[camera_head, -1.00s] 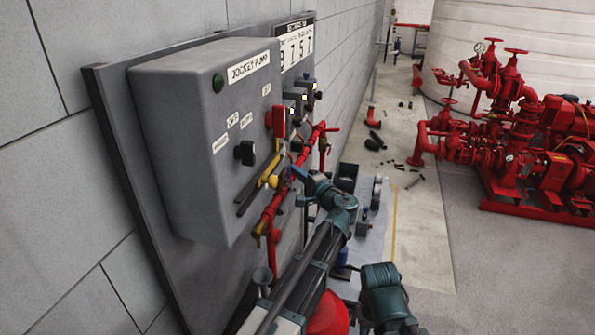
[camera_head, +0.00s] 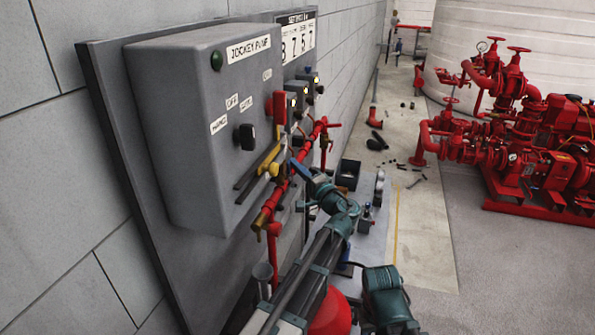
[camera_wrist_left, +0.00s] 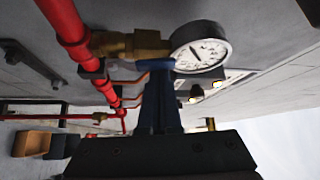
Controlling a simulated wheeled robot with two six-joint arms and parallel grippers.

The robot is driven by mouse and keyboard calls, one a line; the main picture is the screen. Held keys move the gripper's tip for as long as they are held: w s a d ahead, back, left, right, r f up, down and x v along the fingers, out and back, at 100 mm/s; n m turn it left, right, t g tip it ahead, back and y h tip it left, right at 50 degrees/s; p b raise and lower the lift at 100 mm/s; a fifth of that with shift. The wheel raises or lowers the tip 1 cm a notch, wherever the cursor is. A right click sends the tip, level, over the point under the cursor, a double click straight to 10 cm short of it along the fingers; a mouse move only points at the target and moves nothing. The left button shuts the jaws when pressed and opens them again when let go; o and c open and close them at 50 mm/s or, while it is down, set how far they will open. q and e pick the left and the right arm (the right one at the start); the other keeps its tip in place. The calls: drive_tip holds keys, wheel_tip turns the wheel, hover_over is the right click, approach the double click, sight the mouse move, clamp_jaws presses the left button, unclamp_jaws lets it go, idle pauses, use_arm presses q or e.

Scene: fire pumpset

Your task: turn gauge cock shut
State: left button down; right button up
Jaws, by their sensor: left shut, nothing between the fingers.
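A brass fitting (camera_wrist_left: 128,45), which looks like the gauge cock, branches off a red pipe in the left wrist view and leads to a round white-faced pressure gauge (camera_wrist_left: 203,46). I see no clear handle on it; its lower side is near my fingers. My left gripper (camera_wrist_left: 161,68) has its blue fingers shut and empty, with the tips just below where the fitting meets the gauge. I cannot tell whether they touch. In the head view the left gripper (camera_head: 294,165) is beside the red pipe (camera_head: 268,210), right of the grey control box.
The grey jockey pump box (camera_head: 205,120) stands out from the wall panel, close to the left gripper. A yellow-handled item (camera_head: 268,160) is at the box's right edge. Red pumps (camera_head: 530,150) stand far right. The floor between is mostly open, with scattered small parts.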

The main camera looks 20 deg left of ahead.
use_arm(q)
drive_tip(key=n+y+b, duration=0.1)
drive_tip(key=n+b, duration=0.1)
drive_tip(key=s+f+n+y+b, duration=0.1)
drive_tip(key=n+y+b, duration=0.1)
drive_tip(key=s+n+y+b, duration=0.1)
drive_tip(key=n+b, duration=0.1)
drive_tip(key=shift+s+a+f+g, duration=0.1)
drive_tip(key=shift+s+f+g, duration=0.05)
drive_tip(key=shift+f+g, duration=0.15)
drive_tip(key=s+f+n+b, duration=0.1)
drive_tip(key=s+f+b, duration=0.1)
drive_tip(key=b, duration=0.2)
drive_tip(key=shift+s+f+y, duration=0.25)
drive_tip(key=shift+f+y, duration=0.15)
drive_tip(key=shift+s+f, duration=0.2)
idle(0.4)
